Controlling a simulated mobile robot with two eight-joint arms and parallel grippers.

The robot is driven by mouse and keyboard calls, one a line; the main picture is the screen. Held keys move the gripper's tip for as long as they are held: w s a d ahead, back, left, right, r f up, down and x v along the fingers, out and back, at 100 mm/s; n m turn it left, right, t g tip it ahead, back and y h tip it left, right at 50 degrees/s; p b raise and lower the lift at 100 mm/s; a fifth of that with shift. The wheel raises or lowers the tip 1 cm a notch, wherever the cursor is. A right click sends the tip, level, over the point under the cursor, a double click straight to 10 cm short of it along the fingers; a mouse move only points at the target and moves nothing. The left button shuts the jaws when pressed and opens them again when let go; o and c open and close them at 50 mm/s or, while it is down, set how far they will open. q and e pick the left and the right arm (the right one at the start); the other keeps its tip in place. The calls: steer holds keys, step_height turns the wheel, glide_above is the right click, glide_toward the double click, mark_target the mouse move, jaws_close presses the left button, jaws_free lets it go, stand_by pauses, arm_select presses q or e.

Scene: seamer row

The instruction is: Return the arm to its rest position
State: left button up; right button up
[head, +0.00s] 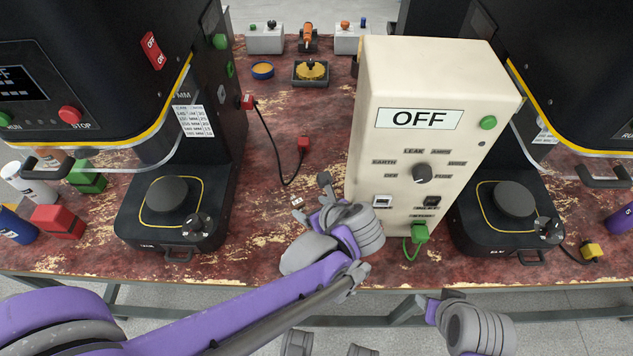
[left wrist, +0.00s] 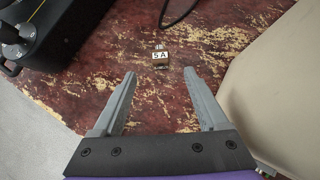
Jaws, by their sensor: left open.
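My left arm, purple and grey, reaches in from the lower left of the head view. Its gripper (head: 312,194) is over the worn red bench, just left of the cream tester box. In the left wrist view the two grey fingers (left wrist: 160,77) are spread, with nothing between them. A small piece labelled "5 A" (left wrist: 161,62) lies on the bench beyond the fingertips, apart from them. It also shows in the head view (head: 297,201), close to the gripper. Part of my right arm shows at the lower right, in front of the bench; its jaws are not clear.
The tester box (head: 385,80), marked OFF, stands close to the right of my left gripper. Black seamers stand on both sides, the left one with a round plate (head: 168,190). A red connector (head: 303,143) on a black cable lies behind. The bench's front edge (head: 250,282) runs beneath my forearm.

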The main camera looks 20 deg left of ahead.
arm_select(q)
steer(key=s+a+r+n+h+p, duration=0.3)
steer(key=s+r+n+p, duration=0.1)
steer(key=n, duration=0.9)
steer(key=s+a+r+n+h+p, duration=0.3)
steer(key=s+r+n+p, duration=0.2)
steer(key=n, duration=0.8)
steer(key=s+p, duration=0.1)
steer(key=s, duration=0.2)
steer(key=shift+s+r+n+g, duration=0.2)
steer(key=shift+s+n+g, duration=0.05)
steer(key=shift+n+g, duration=0.15)
